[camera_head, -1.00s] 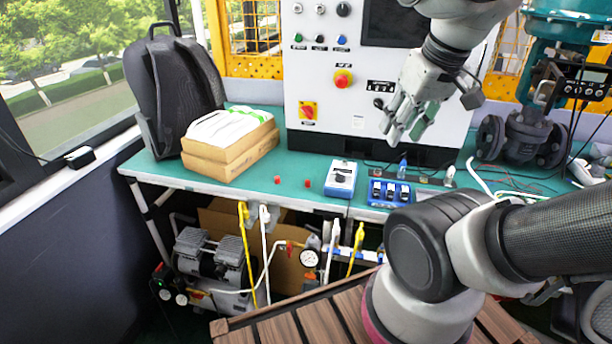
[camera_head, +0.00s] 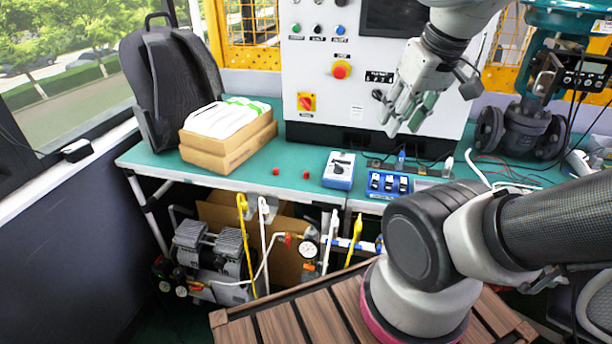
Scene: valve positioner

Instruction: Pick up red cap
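Two small red caps lie on the green tabletop between the cardboard boxes and the blue-and-white meter. The left red cap (camera_head: 276,171) and the right red cap (camera_head: 306,175) are a short way apart, near the front edge. My gripper (camera_head: 402,128) is above the table to the right of both caps, in front of the grey control panel, pointing down. Its fingers are spread apart with nothing between them. It touches neither cap.
The blue-and-white meter (camera_head: 339,170) and a blue tray of small parts (camera_head: 388,184) stand right of the caps. Cardboard boxes (camera_head: 228,146) and a black backpack (camera_head: 170,85) are at the left. The green tabletop (camera_head: 160,166) is clear around the caps. Cables lie at the right.

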